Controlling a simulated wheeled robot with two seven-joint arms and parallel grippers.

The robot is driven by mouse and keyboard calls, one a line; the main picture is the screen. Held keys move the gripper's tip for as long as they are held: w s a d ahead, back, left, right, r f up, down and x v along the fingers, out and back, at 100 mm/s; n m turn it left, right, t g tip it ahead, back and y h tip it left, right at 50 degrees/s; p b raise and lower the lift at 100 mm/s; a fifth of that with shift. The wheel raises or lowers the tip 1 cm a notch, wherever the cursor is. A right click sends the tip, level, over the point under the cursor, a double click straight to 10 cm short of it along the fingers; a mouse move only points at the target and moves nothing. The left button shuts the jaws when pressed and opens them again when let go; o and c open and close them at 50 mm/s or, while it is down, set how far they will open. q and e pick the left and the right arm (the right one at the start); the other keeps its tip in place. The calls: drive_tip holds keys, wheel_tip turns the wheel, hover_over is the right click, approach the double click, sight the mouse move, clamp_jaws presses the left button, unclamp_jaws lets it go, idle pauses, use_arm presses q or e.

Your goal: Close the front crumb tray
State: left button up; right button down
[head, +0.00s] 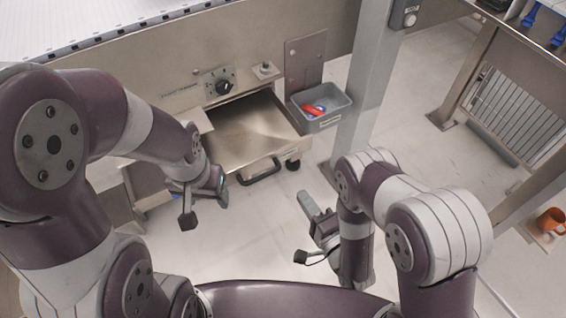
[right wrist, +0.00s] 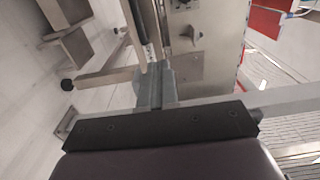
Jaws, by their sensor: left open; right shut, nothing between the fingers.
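The front crumb tray (head: 252,130) is a flat metal drawer in the head view. It stands pulled out of the machine's front, with its inside showing. Its black bar handle (head: 260,174) is on the front edge. My left gripper (head: 219,184) is open just left of the handle, near the tray's front left corner; I cannot tell whether it touches the tray. My right gripper (head: 309,205) is shut and empty, to the right of and in front of the handle, apart from it. Its closed grey fingers also show in the right wrist view (right wrist: 155,85).
A control panel with a black knob (head: 222,87) is above the tray. A grey bin (head: 322,117) with red and blue items hangs right of it, beside a grey post (head: 366,85). An orange mug (head: 550,221) is at far right. The floor before the tray is clear.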

sight(273, 154)
use_arm(q)
wheel_tip(273, 154, down, 2)
drive_tip(key=shift+f+b, duration=0.15)
drive_tip(key=shift+b, duration=0.95)
use_arm(e)
drive_tip(key=x, duration=1.3)
drive_tip(key=shift+w+a, duration=0.25)
